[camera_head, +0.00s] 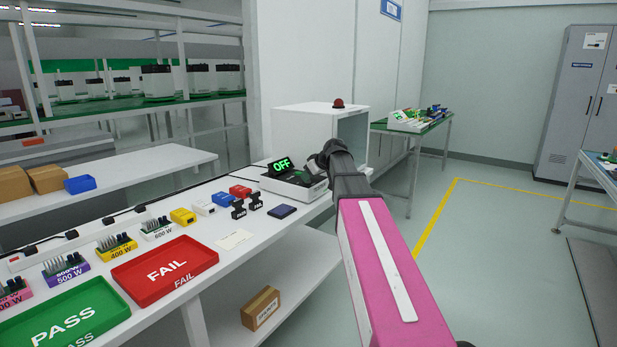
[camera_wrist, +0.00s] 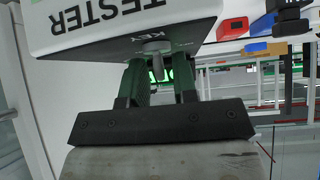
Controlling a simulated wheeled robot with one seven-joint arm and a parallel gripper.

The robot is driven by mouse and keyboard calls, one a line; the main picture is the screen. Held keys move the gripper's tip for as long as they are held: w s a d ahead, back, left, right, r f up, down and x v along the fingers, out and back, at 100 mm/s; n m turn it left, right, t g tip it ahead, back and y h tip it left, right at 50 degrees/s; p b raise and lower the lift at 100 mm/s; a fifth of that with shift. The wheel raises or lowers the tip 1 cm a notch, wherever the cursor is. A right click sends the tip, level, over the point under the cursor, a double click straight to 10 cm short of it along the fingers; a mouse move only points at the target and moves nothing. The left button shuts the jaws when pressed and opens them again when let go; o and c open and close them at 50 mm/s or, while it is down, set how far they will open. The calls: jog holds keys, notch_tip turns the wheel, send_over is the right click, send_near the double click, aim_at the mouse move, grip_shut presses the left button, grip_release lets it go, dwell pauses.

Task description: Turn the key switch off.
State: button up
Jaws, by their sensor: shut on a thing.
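The tester (camera_head: 300,187) is a white box on the bench, with a dark top panel and a small display (camera_head: 282,164) that reads OFF in green. In the wrist view the tester (camera_wrist: 110,35) appears upside down, with the word KEY beside a small grey key switch (camera_wrist: 155,50). My gripper (camera_wrist: 160,76) is shut on the key, with one finger on either side of it. In the head view my gripper (camera_head: 322,162) is at the right end of the tester, and my arm hides the key there.
A red FAIL tray (camera_head: 205,262) and a green PASS tray (camera_head: 112,288) lie at the bench front. Several coloured blocks, black clips and a dark blue flat piece (camera_head: 282,211) lie left of the tester. A white open box (camera_head: 290,122) with a red button stands behind it.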

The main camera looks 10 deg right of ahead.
jog(key=n+g+y, duration=0.1)
jog(key=n, duration=0.1)
jog(key=n+g, duration=0.1)
jog(key=n+g+y, duration=0.1)
jog(key=n, duration=0.1)
jog(key=shift+w+d+n+y, duration=0.15)
jog(key=shift+w+n+y, duration=0.15)
jog(key=shift+n+g+y, duration=0.3)
jog(key=shift+n+g, duration=1.5)
jog(key=shift+n, duration=0.3)
jog(key=o, duration=0.6)
jog(key=shift+c, duration=0.2)
